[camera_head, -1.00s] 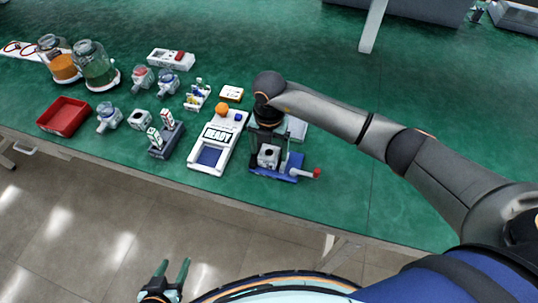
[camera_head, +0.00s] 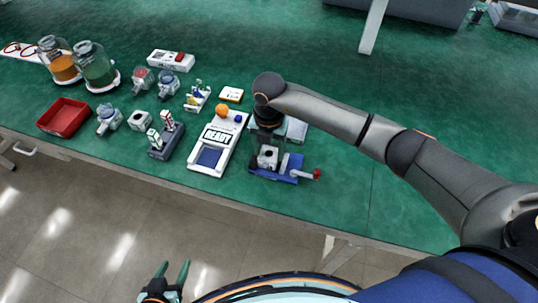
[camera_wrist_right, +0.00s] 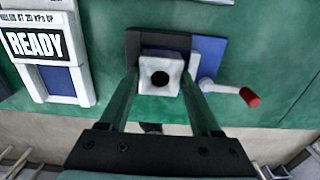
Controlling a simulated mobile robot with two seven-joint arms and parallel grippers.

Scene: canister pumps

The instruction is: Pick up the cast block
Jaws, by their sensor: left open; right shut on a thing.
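The blue fixture (camera_head: 291,168) has a crank with a red knob (camera_wrist_right: 250,97). My left gripper (camera_head: 176,275) is open and empty, low in the head view, off the table.
A white device marked READY (camera_head: 208,168) stands just left of the fixture. Further left are a dark grey stand (camera_head: 161,152), another pale block with a hole (camera_head: 139,120), a red tray (camera_head: 61,117) and jars (camera_head: 95,68). The green table is clear to the right (camera_head: 400,215).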

